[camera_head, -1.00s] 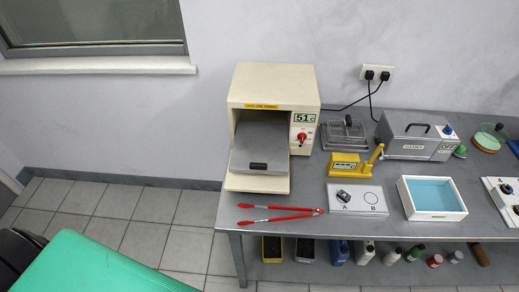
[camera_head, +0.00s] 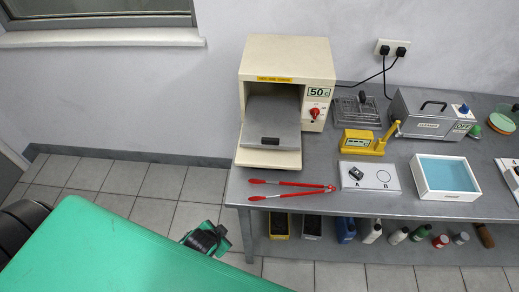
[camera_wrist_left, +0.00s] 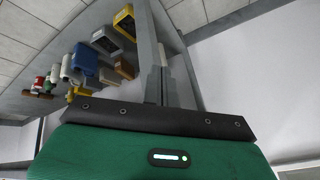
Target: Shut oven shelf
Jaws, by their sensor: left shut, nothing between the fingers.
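The cream oven (camera_head: 288,62) stands on the left end of the grey bench in the head view. Its front door (camera_head: 262,158) is folded down flat. The grey shelf (camera_head: 268,112) sticks out of the opening over the door, with a black handle (camera_head: 270,141) at its front edge. My left gripper (camera_head: 208,240), green and black, shows low over the floor, left of and below the oven and in front of the bench. It is shut and apart from the shelf. The left wrist view shows its green housing (camera_wrist_left: 150,150) below the bench. My right gripper is out of view.
Red tongs (camera_head: 290,190) lie on the bench just in front of the oven door. A yellow gauge (camera_head: 362,143), an A/B plate (camera_head: 385,178) and a blue-filled tray (camera_head: 447,175) are to the right. Bottles and bins stand on the lower shelf.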

